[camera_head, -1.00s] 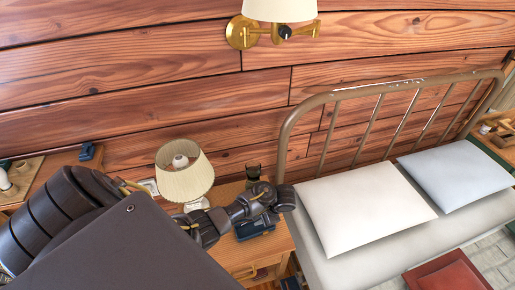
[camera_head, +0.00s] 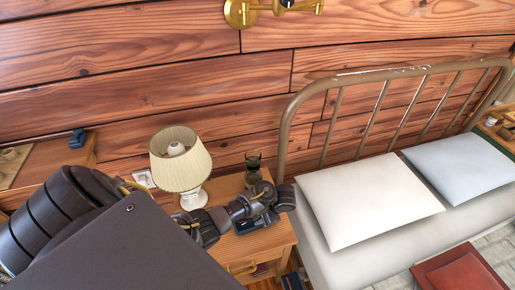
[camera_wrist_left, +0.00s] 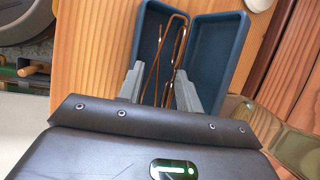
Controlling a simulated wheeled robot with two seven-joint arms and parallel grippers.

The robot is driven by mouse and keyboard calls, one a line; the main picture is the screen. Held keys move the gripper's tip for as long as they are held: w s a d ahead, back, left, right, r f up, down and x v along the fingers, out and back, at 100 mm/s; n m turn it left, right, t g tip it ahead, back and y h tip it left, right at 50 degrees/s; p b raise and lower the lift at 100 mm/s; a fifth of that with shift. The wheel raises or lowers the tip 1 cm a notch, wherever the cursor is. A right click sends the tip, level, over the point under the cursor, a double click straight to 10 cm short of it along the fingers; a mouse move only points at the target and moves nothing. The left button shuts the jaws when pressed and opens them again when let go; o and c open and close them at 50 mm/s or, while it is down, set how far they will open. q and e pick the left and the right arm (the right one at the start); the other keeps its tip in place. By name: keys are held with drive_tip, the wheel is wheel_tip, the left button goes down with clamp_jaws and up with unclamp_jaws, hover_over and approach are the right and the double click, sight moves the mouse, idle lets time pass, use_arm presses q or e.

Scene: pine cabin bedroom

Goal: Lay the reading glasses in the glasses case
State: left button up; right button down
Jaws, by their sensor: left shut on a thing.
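The reading glasses (camera_wrist_left: 181,52) have thin brown wire frames and show between my left gripper's grey fingertips in the left wrist view. My left gripper (camera_wrist_left: 158,92) is shut on them. The glasses case (camera_wrist_left: 219,50) is dark blue and lies open on the wooden nightstand, its two halves side by side. The glasses are over the case, folded and lengthwise; I cannot tell whether they touch it. In the head view my left gripper (camera_head: 276,198) is above the case (camera_head: 268,221), which is partly hidden by my arm. My right gripper is not in view.
The nightstand (camera_head: 274,239) also bears a cream-shaded lamp (camera_head: 181,160) and a dark glass (camera_head: 253,168) behind my gripper. The metal-framed bed with a white pillow (camera_head: 365,202) stands close on the right. A plank wall is behind.

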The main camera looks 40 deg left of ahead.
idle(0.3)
use_arm(q)
drive_tip(key=o, duration=1)
drive_tip(key=shift+s, duration=0.1)
drive_tip(key=shift+o, duration=0.2)
drive_tip(key=shift+d, duration=0.1)
drive_tip(key=p+v, duration=0.9)
drive_tip(key=v, duration=0.2)
